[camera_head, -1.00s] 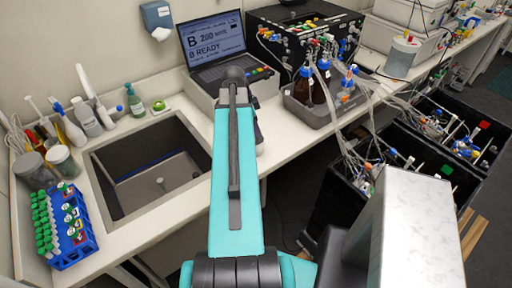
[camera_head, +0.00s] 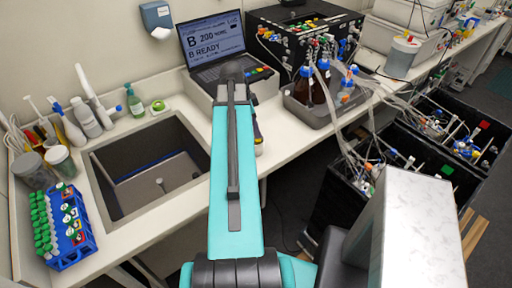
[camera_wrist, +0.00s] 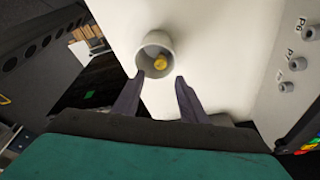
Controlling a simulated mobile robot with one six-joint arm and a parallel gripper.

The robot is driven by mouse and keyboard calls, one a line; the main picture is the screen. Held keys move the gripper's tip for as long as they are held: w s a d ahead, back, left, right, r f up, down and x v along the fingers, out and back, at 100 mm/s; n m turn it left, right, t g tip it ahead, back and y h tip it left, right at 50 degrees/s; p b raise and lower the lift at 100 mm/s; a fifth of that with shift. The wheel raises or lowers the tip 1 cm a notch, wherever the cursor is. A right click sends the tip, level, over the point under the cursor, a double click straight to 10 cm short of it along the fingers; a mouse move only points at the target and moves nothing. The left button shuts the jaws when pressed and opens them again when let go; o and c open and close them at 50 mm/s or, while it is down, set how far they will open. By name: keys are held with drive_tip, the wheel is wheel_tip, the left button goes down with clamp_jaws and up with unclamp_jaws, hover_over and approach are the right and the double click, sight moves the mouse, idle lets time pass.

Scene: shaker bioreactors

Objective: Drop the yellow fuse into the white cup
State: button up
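The white cup (camera_wrist: 141,57) stands on the white bench top in the wrist view, just beyond my fingertips. Its open mouth faces the camera. The yellow fuse (camera_wrist: 160,62) shows as a small rounded yellow piece inside the cup's mouth, apart from both fingers. My gripper (camera_wrist: 160,77) is open and empty, with one dark finger on each side of the cup's near edge. In the head view my arm hides most of the gripper and the cup area.
A laptop-topped instrument (camera_head: 215,48) stands behind my arm. A sink (camera_head: 150,172) and a blue tube rack (camera_head: 72,240) are at the left. A tray of bottles (camera_head: 308,108) is at the right. Port holes labelled P6 and P7 lie right of the cup in the wrist view.

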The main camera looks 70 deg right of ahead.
drive_tip(key=b+v, duration=0.3)
drive_tip(key=v, duration=0.9)
drive_tip(key=shift+r+b, duration=0.15)
drive_tip(key=shift+b, duration=0.2)
drive_tip(key=shift+w, duration=0.1)
idle(0.8)
